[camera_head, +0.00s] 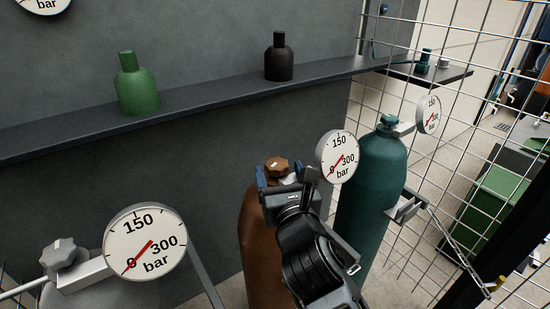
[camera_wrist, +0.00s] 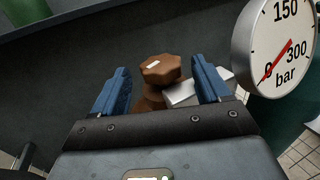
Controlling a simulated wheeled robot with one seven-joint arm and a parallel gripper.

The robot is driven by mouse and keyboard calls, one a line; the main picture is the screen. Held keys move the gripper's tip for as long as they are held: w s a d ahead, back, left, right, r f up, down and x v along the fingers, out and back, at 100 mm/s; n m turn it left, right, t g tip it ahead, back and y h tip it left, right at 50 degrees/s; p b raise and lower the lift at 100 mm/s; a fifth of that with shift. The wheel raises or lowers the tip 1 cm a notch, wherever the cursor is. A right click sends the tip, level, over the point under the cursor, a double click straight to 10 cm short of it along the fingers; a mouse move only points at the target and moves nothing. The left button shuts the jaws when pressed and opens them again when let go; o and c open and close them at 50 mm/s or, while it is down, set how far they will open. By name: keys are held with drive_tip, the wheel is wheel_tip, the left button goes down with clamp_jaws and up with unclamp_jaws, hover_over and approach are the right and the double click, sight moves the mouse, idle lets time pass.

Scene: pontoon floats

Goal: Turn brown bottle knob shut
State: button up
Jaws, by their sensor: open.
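The brown bottle (camera_head: 257,240) stands upright in the middle of the head view, partly hidden behind my arm. Its brown lobed knob (camera_head: 277,167) sits on top, beside a pale metal valve block. In the wrist view the knob (camera_wrist: 160,69) shows between and beyond my blue fingers, with a small white mark on its top. My gripper (camera_head: 284,180) is open, and the wrist view shows its two fingers (camera_wrist: 162,88) spread apart and empty. The brown bottle's gauge (camera_head: 338,157) has a red needle near 0.
A teal bottle (camera_head: 372,180) with its gauge (camera_head: 429,115) stands to the right, by a wire mesh fence (camera_head: 440,190). A grey bottle with a grey knob (camera_head: 65,256) and gauge (camera_head: 146,243) is at front left. A dark shelf (camera_head: 200,102) behind holds green and black bottles.

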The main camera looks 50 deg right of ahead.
sight(275, 160)
drive_tip(key=x, duration=0.5)
drive_tip(key=shift+w+d, duration=0.2)
drive_tip(key=shift+w, duration=0.05)
drive_tip(key=c, duration=0.9)
